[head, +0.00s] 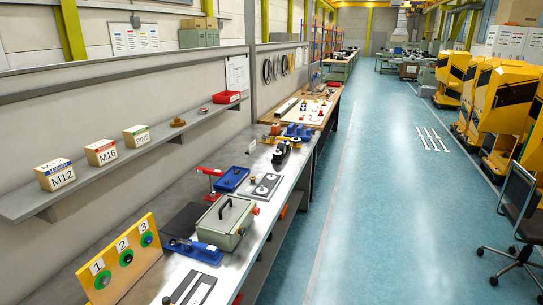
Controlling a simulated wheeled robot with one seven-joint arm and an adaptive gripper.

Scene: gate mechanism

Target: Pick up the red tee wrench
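A red T-shaped piece (210,172), which looks like the tee wrench, stands on the metal workbench (250,212). Its crossbar is at the top, and a thin stem seems to run down to a red part at its foot. It is small, so I cannot tell whether it sits in a holder. It is left of a blue tray (232,179) and behind a grey-green box with a black handle (226,222). My gripper is not in view.
A yellow board numbered 1, 2, 3 (120,262) and a blue fixture (193,248) stand nearer. A plate with round holes (264,187) lies right of the blue tray. A wall shelf (95,178) holds labelled boxes. The blue floor (370,210) is clear; a chair (522,215) stands right.

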